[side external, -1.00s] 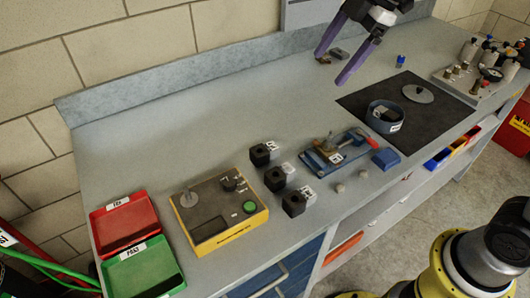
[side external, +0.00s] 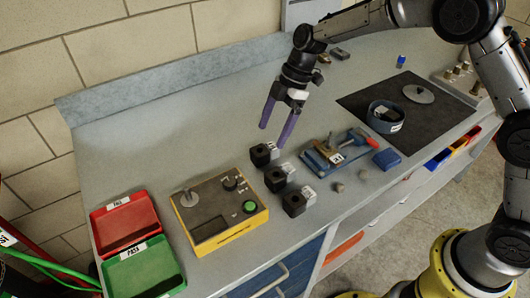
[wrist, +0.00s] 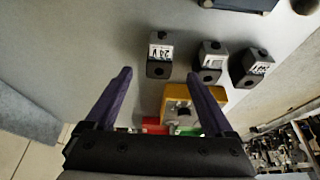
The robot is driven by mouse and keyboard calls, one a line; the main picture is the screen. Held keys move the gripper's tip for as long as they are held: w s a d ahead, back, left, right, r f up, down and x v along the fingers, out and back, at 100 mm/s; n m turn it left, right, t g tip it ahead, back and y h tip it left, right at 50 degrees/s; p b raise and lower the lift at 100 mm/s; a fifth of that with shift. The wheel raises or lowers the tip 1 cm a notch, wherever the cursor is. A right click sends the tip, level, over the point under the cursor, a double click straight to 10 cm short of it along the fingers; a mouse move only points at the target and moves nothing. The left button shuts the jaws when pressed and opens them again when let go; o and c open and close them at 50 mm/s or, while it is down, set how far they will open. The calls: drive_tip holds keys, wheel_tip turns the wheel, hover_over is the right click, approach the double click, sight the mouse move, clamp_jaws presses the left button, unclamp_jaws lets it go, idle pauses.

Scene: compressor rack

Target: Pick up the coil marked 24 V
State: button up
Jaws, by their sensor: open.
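Three black block coils with white labels stand in a row on the grey bench. In the wrist view the leftmost label reads 24 V, so this is the 24 V coil (wrist: 160,54); in the side view it is the rearmost one (side external: 260,155). The middle coil (wrist: 210,62) and the right coil (wrist: 256,68) have labels I cannot read surely. My gripper (side external: 274,136) is open and empty, its purple fingers pointing down just above and behind the 24 V coil. In the wrist view the fingertips (wrist: 159,74) lie to either side of that coil.
The yellow test box (side external: 219,212) stands left of the coils, with a red tray (side external: 124,222) and a green tray (side external: 142,268) further left. A blue fixture with a red-handled clamp (side external: 337,153) stands close to their right. The bench behind the coils is clear.

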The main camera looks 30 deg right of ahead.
sight(265, 148)
drive_tip(key=shift+x, duration=3.25)
drive_tip(key=shift+w+r, duration=0.1)
clamp_jaws()
